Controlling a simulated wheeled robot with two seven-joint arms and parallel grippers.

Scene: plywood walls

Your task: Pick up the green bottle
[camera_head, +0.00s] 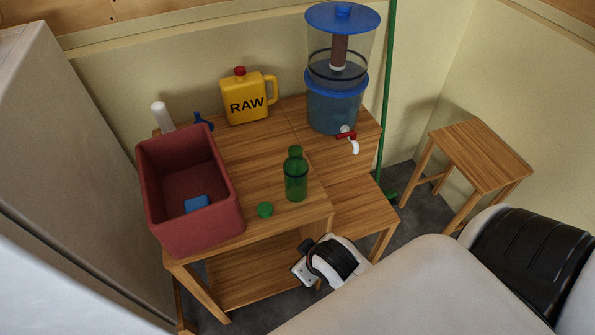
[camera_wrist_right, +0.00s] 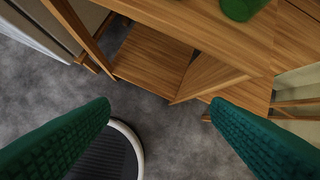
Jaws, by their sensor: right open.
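The green bottle (camera_head: 296,180) stands upright and uncapped on the wooden table, near its front edge. A round green cap (camera_head: 265,209) lies on the table just left of it. My right gripper (camera_head: 305,272) is below and in front of the table's front edge, apart from the bottle; the head view shows mostly its wrist. A green piece (camera_wrist_right: 240,8) at the top edge of that view looks like the bottle or the cap; I cannot tell which. My left gripper is not in view.
The wooden table (camera_head: 240,150) also holds a red bin (camera_head: 190,228) with a blue block (camera_head: 197,204), a yellow RAW jug (camera_head: 246,100) and a blue water dispenser (camera_head: 335,105). A wooden stool (camera_head: 485,155) stands right. Table surface around the bottle is mostly free.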

